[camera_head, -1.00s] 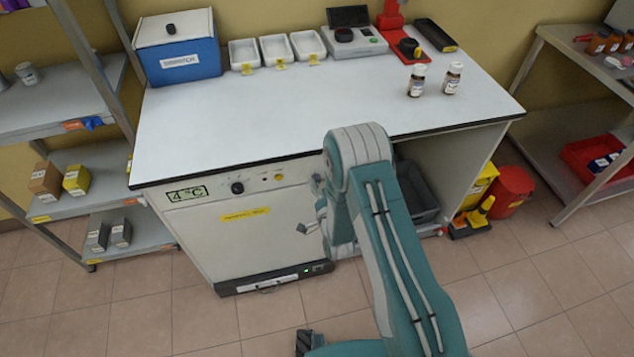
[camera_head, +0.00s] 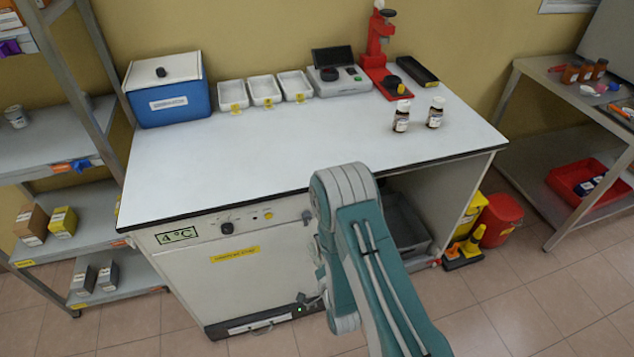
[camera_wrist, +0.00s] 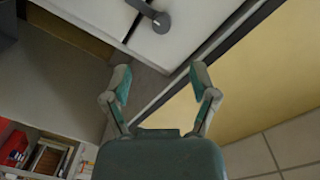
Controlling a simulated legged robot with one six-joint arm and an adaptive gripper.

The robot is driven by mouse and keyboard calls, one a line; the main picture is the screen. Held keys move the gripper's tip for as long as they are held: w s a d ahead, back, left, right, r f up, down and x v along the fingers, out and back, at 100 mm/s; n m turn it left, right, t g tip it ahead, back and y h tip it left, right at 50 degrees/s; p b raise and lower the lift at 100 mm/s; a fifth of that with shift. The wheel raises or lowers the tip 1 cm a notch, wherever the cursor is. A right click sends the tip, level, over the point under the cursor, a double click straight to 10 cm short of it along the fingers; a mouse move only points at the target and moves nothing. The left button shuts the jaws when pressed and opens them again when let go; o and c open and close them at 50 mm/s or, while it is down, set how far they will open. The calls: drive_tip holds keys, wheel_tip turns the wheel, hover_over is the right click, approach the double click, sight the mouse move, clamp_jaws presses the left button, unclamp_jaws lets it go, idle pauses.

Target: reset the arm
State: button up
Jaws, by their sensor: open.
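My arm (camera_head: 352,222) rises from the bottom of the head view, folded in front of the bench, with its elbow near the bench's front edge. Its far end is mostly hidden behind its own links there. In the wrist view my gripper (camera_wrist: 160,78) has its two fingers spread wide apart with nothing between them. Beyond the fingers are pale panels with a dark handle (camera_wrist: 160,22) and a yellowish surface (camera_wrist: 270,75).
The white bench (camera_head: 240,150) carries a blue cooler box (camera_head: 175,103), white trays (camera_head: 264,92), a red device (camera_head: 378,50) and two brown bottles (camera_head: 401,117) (camera_head: 435,113). Shelves (camera_head: 45,140) stand left, a side table (camera_head: 530,85) right. Bins (camera_head: 498,218) stand by the bench.

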drive_tip(key=w+d+r+n+g+h, duration=0.25)
drive_tip(key=w+r, duration=0.35)
drive_tip(key=r, duration=0.5)
drive_tip(key=s+d+r+g, duration=0.2)
drive_tip(key=d+r+g, duration=0.15)
drive_tip(key=r, duration=0.75)
drive_tip(key=s+d+r+n+g, duration=0.1)
drive_tip(key=s+r, duration=0.3)
drive_tip(key=s, duration=0.5)
drive_tip(key=s+d+r+n+g+h, duration=0.1)
drive_tip(key=s+d+r, duration=0.3)
drive_tip(key=s, duration=0.5)
drive_tip(key=s+d+r+n+g+h, duration=0.1)
drive_tip(key=s+d+r+n+g, duration=0.1)
drive_tip(key=s+r, duration=0.3)
drive_tip(key=s+d+g, duration=0.1)
drive_tip(key=s, duration=0.2)
drive_tip(key=shift+s+r+n, duration=0.25)
drive_tip(key=shift+s+n, duration=0.1)
drive_tip(key=shift+s, duration=0.05)
